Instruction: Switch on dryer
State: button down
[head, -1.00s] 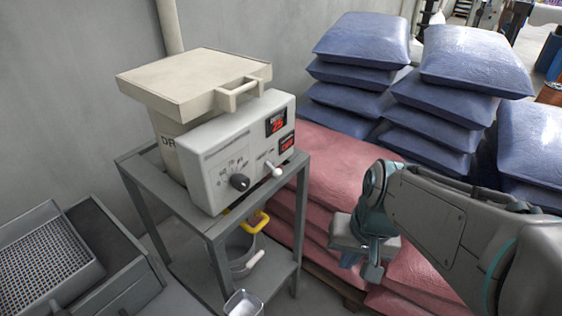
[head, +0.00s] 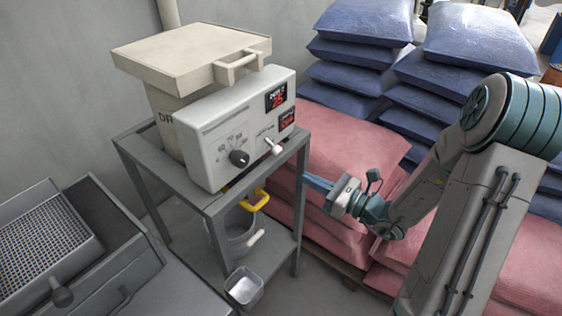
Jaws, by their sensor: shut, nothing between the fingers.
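The dryer (head: 195,85) is a cream, lidded box on a grey metal stand, with a white control panel (head: 215,150) facing me. The panel has a black dial (head: 239,158), a small light-coloured toggle switch (head: 272,146) at its lower right, and two red-lit displays (head: 276,98). The switch's exact position is hard to read. My gripper (head: 308,182) is shut and empty. It points left, to the right of the stand and a little below the switch, apart from both.
The grey stand (head: 213,245) holds a bucket (head: 238,232) with a yellow handle on its lower shelf. A small clear container (head: 243,287) is in front. Stacked red sacks (head: 340,150) and blue sacks (head: 365,60) fill the right. A grey tray with mesh (head: 40,235) is at left.

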aim_at(272, 146)
jog(key=shift+w+d+f+m+t, duration=0.1)
jog(key=shift+w+d+m+t, duration=0.15)
jog(key=shift+m+t, duration=0.05)
jog(key=p+x, duration=0.1)
jog(key=x, duration=0.9)
jog(key=shift+f, duration=0.1)
jog(key=shift+w, duration=0.1)
